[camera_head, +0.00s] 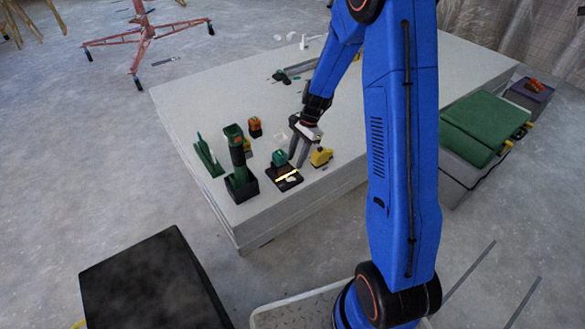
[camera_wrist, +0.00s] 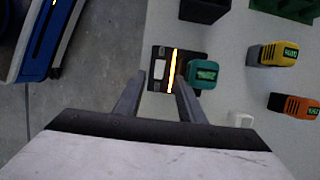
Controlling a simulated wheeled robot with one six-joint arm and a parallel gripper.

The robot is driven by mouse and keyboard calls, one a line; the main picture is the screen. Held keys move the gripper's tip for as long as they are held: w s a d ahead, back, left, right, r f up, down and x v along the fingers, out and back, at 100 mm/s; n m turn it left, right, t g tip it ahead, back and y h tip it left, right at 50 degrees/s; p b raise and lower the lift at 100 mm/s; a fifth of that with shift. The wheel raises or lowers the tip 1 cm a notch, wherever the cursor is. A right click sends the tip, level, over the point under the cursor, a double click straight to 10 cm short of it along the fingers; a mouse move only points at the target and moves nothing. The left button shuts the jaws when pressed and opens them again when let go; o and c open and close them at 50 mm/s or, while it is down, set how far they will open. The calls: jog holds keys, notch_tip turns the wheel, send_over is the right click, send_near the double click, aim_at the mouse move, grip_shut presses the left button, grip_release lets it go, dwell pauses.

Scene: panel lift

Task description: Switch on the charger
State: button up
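The charger (camera_head: 287,184) is a flat black unit near the front edge of the white table. It has a bright yellow strip across its top, and in the wrist view the charger (camera_wrist: 157,52) also shows a pale grey patch beside the strip. A teal block (camera_head: 278,157) like a battery sits at its back edge; it also shows in the wrist view (camera_wrist: 203,72). I cannot tell whether it is seated in the charger. My gripper (camera_head: 297,160) is just above and behind the charger, fingers apart and empty. In the wrist view the fingertips (camera_wrist: 159,78) frame the charger's near part.
A yellow block (camera_head: 321,156) stands right of the charger. A green tool in a black holder (camera_head: 242,189) stands left. A black box (camera_head: 150,285) stands on the floor in front.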

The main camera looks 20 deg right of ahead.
jog(key=s+v, duration=0.1)
jog(key=v, duration=0.8)
jog(key=shift+w, duration=0.45)
jog(key=s+r+n+t+h, duration=0.2)
jog(key=s+r+n, duration=0.5)
jog(key=s+r, duration=0.85)
jog(key=s+r+n+t, duration=0.2)
jog(key=s+n, duration=0.1)
jog(key=s, duration=0.7)
jog(key=s+d+r+n+t+h, duration=0.1)
jog(key=s+r+n+t, duration=0.1)
jog(key=s, duration=0.7)
jog(key=shift+s+d+r+n+h, duration=0.15)
jog(key=shift+s+r+n+h, duration=0.3)
jog(key=shift+n, duration=0.75)
jog(key=shift+w, duration=0.1)
